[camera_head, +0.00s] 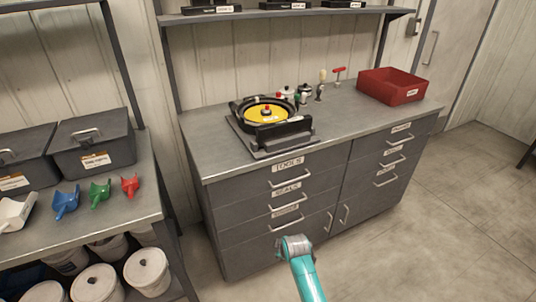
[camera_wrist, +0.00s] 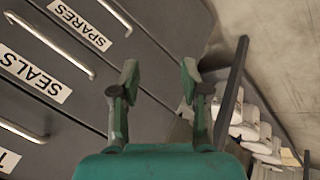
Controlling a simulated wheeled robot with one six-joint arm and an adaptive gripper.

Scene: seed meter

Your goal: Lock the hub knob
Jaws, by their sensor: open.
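The seed meter (camera_head: 283,133) sits on the left part of the workbench top, a dark round housing with a yellow disc (camera_head: 262,114) inside. In the head view my teal arm shows at the bottom, and the fingertips cannot be made out.
Small tools and fittings (camera_head: 303,95) stand behind and right of the meter. A red bin (camera_head: 393,86) is at the bench's back right. A shelf (camera_head: 286,13) hangs above. Left, a side table (camera_head: 118,202) holds coloured scoops and grey boxes. The floor at right is clear.

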